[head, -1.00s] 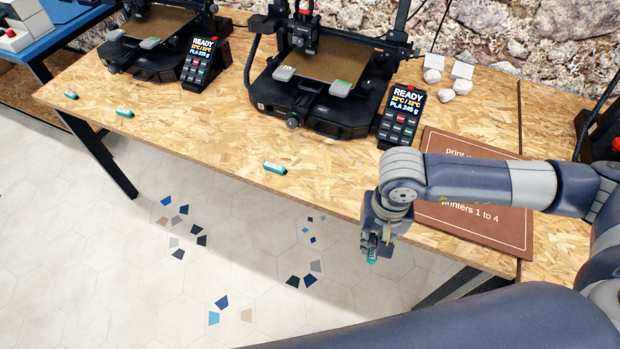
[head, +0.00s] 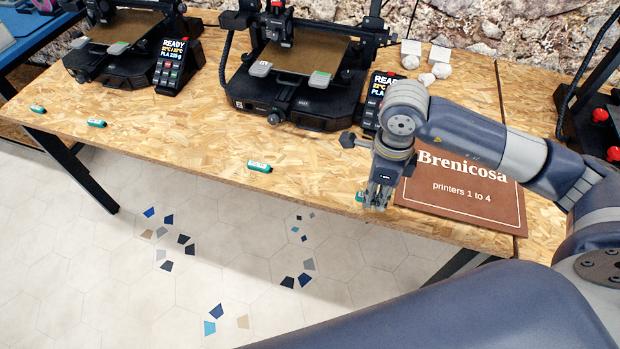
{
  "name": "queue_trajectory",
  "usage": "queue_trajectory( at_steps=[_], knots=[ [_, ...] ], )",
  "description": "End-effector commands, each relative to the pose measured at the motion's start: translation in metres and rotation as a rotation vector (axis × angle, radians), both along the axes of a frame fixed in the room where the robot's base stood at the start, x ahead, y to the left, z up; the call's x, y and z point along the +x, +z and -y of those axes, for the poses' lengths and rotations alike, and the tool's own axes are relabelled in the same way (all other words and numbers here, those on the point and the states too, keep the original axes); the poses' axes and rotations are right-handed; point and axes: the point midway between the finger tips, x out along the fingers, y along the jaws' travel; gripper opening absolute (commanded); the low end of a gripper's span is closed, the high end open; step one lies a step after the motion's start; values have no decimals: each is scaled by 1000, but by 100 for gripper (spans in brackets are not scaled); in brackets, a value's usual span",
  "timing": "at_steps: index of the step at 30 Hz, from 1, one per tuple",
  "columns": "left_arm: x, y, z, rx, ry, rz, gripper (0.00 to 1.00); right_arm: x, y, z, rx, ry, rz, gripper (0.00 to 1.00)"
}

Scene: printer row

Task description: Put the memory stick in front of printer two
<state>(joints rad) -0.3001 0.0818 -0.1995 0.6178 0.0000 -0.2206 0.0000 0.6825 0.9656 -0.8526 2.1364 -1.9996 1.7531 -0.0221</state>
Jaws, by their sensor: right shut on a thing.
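My right gripper (head: 376,203) points down near the front edge of the table, left of the brown sign. It is shut on a teal memory stick (head: 360,197), of which only a small part shows beside the fingers. I cannot tell whether the stick touches the table. The nearer black printer (head: 295,95) stands behind and left of the gripper, with a small mark on its front too small to read surely. Another teal stick (head: 259,167) lies on the table in front of it. My left gripper is out of view.
A second black printer (head: 118,55) stands at left; two more teal sticks (head: 97,123) (head: 38,109) lie in front. The brown sign (head: 465,205) lies right of the gripper. Keypad displays (head: 172,65) stand beside the printers. White lumps (head: 427,79) lie at the back.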

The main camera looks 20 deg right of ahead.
Motion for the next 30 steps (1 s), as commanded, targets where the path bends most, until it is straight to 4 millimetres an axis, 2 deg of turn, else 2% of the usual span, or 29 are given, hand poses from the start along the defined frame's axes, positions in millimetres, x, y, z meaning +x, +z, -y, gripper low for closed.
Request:
queue_trajectory(
  at_steps=[15, 21, 30],
  knots=[
    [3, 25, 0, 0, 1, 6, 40, 84, -7, -72, 3, 0, -1, 4],
    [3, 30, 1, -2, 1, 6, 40, 111, -11, -92, 1, -1, 1, 4],
    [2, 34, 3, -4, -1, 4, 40, 120, -22, -100, 0, -1, -1, 4]
  ],
)
